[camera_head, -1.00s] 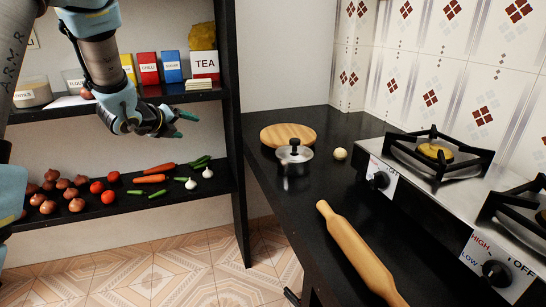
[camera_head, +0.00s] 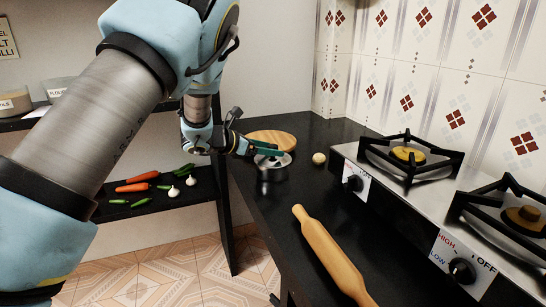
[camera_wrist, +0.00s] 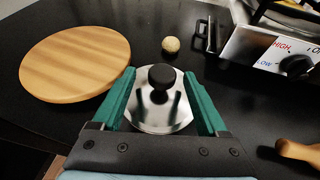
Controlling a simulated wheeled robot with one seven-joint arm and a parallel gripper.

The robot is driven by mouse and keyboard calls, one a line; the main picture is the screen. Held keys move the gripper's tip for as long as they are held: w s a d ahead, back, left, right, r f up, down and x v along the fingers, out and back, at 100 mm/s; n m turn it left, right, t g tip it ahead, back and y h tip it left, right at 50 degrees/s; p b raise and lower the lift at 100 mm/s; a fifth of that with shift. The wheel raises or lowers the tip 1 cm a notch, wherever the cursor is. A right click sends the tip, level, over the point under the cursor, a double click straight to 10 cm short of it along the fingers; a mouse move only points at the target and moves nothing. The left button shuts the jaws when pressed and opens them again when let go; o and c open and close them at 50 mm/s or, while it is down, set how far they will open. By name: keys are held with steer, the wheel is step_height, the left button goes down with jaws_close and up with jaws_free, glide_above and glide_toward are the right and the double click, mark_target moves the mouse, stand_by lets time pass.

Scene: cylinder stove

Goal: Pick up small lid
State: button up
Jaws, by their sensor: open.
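The small lid (camera_wrist: 146,112) is a shiny metal disc with a black knob (camera_wrist: 161,77), seen in the wrist view between my fingers. In the head view the lid (camera_head: 280,161) sits on a small metal pot (camera_head: 273,174) on the black counter, its knob mostly hidden by my gripper. My gripper (camera_head: 268,148) is open at the pot's top. In the wrist view its two green fingers (camera_wrist: 162,98) appear on either side of the lid and knob. I cannot tell whether they touch the lid.
A round wooden board (camera_wrist: 75,60) lies just left of the pot, with a small pale ball (camera_wrist: 171,44) beyond. The stove (camera_head: 405,195) runs along the right, and a rolling pin (camera_head: 332,252) lies nearer. Vegetable shelves (camera_head: 150,204) stand at left.

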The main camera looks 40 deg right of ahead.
steer(key=p+x, duration=0.1)
steer(key=x, duration=0.3)
steer(key=shift+s+d, duration=0.1)
steer(key=shift+c, duration=0.2)
jaws_close()
stand_by(0.3)
